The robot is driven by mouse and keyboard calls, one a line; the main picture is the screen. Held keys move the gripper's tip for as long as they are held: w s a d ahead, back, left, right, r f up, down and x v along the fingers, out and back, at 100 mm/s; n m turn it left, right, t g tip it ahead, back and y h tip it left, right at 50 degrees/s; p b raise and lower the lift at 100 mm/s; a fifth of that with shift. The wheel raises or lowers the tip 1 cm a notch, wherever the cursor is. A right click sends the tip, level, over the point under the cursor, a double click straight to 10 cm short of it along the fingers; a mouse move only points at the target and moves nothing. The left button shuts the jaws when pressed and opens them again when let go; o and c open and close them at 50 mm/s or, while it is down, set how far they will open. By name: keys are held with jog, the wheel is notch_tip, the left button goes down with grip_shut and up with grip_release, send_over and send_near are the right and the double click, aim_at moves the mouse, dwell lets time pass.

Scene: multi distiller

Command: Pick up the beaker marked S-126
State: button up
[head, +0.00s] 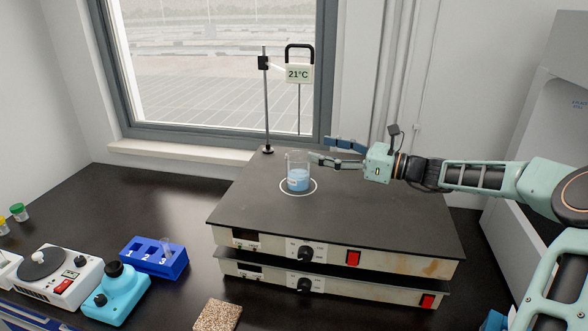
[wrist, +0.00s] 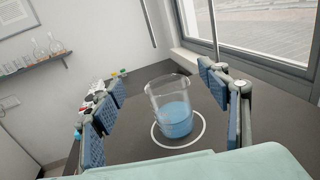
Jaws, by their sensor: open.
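A clear glass beaker (head: 298,172) with blue liquid stands upright inside a white ring on the dark top of a hot plate (head: 350,215). A small label shows on the beaker, but I cannot read it. The beaker also shows in the wrist view (wrist: 172,105), between and ahead of my gripper's two blue-padded fingers. My gripper (head: 320,150) is open and empty, just right of the beaker in the head view and level with its upper part. I cannot tell whether a finger touches the glass.
A thermometer display reading 21°C (head: 299,73) hangs near a metal stand (head: 266,105) behind the beaker. A blue numbered rack (head: 153,258), a turquoise device (head: 116,292) and a white device (head: 58,278) stand at left. A window is behind.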

aim_at(299, 169)
notch_tip(299, 169, down, 8)
jog(key=shift+x, duration=3.75)
jog(key=shift+r, duration=0.1)
jog(key=c, duration=1.3)
jog(key=shift+c, duration=0.8)
jog(key=shift+r, duration=0.1)
